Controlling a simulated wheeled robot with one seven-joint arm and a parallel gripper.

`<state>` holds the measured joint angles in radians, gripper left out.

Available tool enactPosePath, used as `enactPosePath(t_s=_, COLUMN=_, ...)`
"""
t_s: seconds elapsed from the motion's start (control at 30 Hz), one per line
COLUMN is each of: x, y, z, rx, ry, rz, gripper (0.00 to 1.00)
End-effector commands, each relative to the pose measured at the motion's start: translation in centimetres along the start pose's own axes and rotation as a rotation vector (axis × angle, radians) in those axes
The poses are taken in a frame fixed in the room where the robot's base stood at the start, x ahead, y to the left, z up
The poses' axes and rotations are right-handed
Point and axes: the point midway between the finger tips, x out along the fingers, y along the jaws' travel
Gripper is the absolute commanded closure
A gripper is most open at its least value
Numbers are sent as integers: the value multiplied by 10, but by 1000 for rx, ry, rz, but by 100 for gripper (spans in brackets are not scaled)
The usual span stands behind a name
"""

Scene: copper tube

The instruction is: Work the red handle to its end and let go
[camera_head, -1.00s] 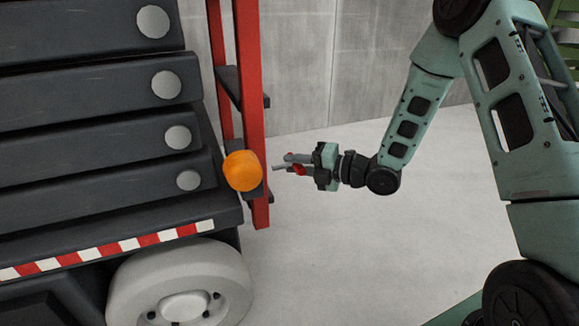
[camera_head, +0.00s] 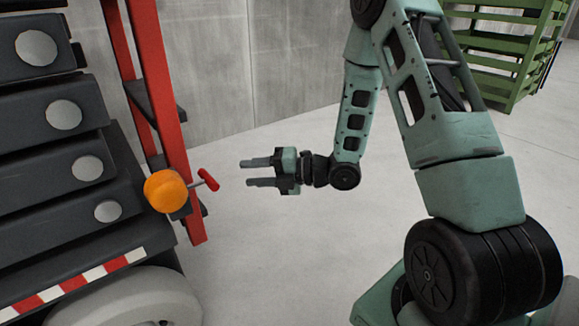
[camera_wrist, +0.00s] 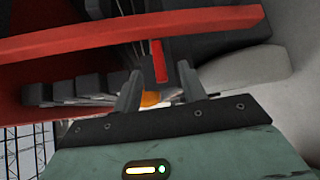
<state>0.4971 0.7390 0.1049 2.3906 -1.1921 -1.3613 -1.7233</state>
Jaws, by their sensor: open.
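The red handle (camera_head: 208,180) is a short red bar on a thin stem, beside an orange round part (camera_head: 168,191) on the dark machine. In the head view it stands tilted, just right of the orange part. My gripper (camera_head: 254,172) is open and empty, to the right of the handle with a clear gap between them. Its two grey fingers point left at the handle. In the wrist view the red handle (camera_wrist: 158,62) shows ahead, between and beyond the fingertips (camera_wrist: 158,78), with the orange part (camera_wrist: 150,99) partly hidden below it.
A red ladder-like frame (camera_head: 155,85) with dark steps rises behind the handle. The dark machine has a striped edge (camera_head: 75,283) and a pale wheel (camera_head: 135,300). A green crate (camera_head: 500,50) stands at the back right. The pale floor between is clear.

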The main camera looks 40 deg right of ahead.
Motion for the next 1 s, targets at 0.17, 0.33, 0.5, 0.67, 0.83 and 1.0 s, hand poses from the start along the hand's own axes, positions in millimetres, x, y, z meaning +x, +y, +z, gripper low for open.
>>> enactPosePath(t_s=0.17, x=-43, y=2, z=1, rx=2, ry=-4, rz=-2, gripper=59)
enactPosePath(t_s=0.33, x=-73, y=1, z=1, rx=1, ry=-4, rz=-2, gripper=59)
enactPosePath(t_s=0.5, x=-90, y=0, z=1, rx=0, ry=-2, rz=-1, gripper=59)
enactPosePath(t_s=0.67, x=-94, y=0, z=0, rx=0, ry=0, rz=-1, gripper=59)
enactPosePath(t_s=0.83, x=-94, y=0, z=0, rx=0, ry=0, rz=-1, gripper=59)
enactPosePath(t_s=1.0, x=-93, y=0, z=0, rx=0, ry=0, rz=0, gripper=59)
